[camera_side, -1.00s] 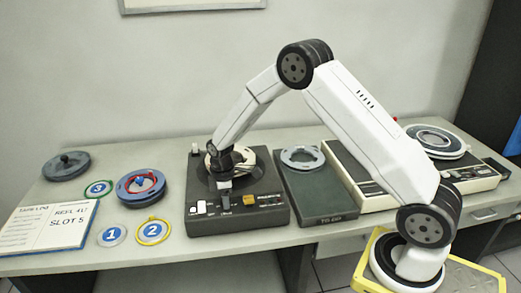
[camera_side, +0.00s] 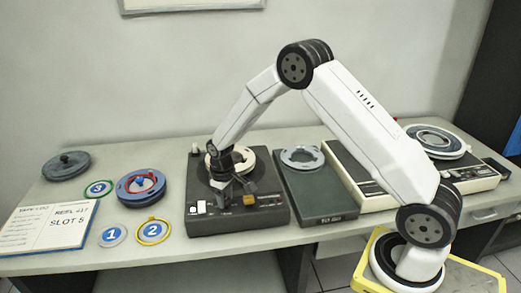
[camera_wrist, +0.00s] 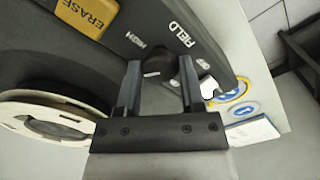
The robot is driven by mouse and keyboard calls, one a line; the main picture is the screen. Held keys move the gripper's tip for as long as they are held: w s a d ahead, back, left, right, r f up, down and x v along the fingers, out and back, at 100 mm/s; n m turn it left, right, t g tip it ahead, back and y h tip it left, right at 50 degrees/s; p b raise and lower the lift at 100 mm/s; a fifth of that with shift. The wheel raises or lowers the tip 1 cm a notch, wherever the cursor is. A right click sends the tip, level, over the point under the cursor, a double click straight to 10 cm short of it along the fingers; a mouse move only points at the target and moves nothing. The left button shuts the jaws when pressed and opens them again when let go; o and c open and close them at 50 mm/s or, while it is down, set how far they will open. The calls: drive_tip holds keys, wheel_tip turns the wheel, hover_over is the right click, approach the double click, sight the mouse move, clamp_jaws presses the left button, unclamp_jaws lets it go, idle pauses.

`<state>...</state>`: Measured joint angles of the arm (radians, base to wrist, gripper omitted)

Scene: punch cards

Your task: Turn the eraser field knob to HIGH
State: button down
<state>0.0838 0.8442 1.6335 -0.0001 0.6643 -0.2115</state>
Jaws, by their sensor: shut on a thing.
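The dark eraser field knob (camera_wrist: 157,66) sits on the front panel of the dark eraser unit (camera_side: 277,213). In the wrist view it is between the two fingers of my gripper (camera_wrist: 160,74), which is shut on it. The FIELD label (camera_wrist: 182,34) and a HIGH label (camera_wrist: 135,40) are printed beside the knob. Which way the knob points is hard to tell. In the side view my gripper (camera_side: 236,194) is down at the unit's front panel and its fingers hide the knob.
The yellow ERASE button (camera_wrist: 88,14) is close to the knob. A cream reel (camera_side: 243,157) lies on the unit. A dark case (camera_side: 318,193) with a grey reel stands to the right. Numbered discs (camera_side: 153,231), a blue reel (camera_side: 140,197) and an open book (camera_side: 48,228) lie left.

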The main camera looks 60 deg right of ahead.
idle(0.4)
drive_tip(key=shift+c, duration=1.1)
unclamp_jaws()
drive_tip(key=shift+r, duration=0.1)
drive_tip(key=shift+r, duration=3.9)
drive_tip(key=s+a+r+t, duration=0.1)
drive_tip(key=s+a, duration=0.1)
drive_tip(key=s, duration=0.8)
drive_tip(key=s+a+r+m+t, duration=0.1)
drive_tip(key=s+a+r, duration=0.1)
drive_tip(key=s, duration=0.8)
drive_tip(key=shift+s+r+t, duration=0.2)
drive_tip(key=shift+s+t, duration=0.1)
drive_tip(key=shift+s, duration=0.05)
